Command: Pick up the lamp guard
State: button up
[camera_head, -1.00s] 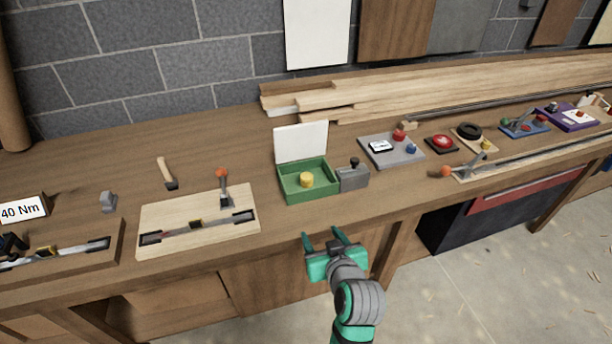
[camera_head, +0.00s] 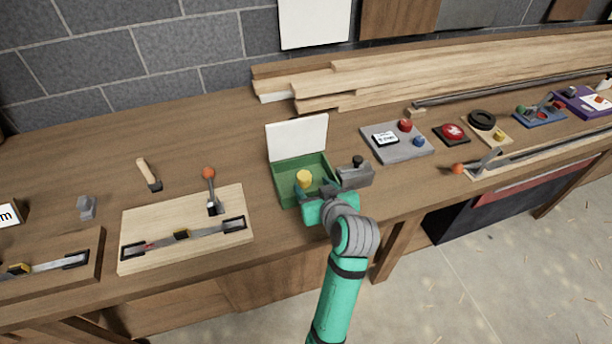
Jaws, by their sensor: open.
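No object is clearly recognisable as a lamp guard. A small yellow cylinder (camera_head: 304,178) stands in an open green box (camera_head: 287,166) with a raised white lid (camera_head: 297,138) at the middle of the workbench. My gripper (camera_head: 314,190) is open at the front right of the box, its fingers pointing in toward the yellow cylinder. The cylinder looks free of the fingers. My gripper hides the box's front right corner.
A grey block with a black knob (camera_head: 355,174) stands close to the right of my gripper. A wooden board with an orange-knobbed lever (camera_head: 209,185) lies left. A grey panel (camera_head: 398,145) lies right. Long planks (camera_head: 400,85) line the back.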

aim_at(306, 179)
jog(key=shift+w+a+f, duration=0.35)
jog(key=shift+w+a, duration=0.05)
jog(key=shift+a, duration=0.05)
jog(key=shift+x, duration=2.75)
jog(key=shift+d, duration=0.2)
jog(key=shift+r, duration=0.1)
jog(key=c, duration=1.1)
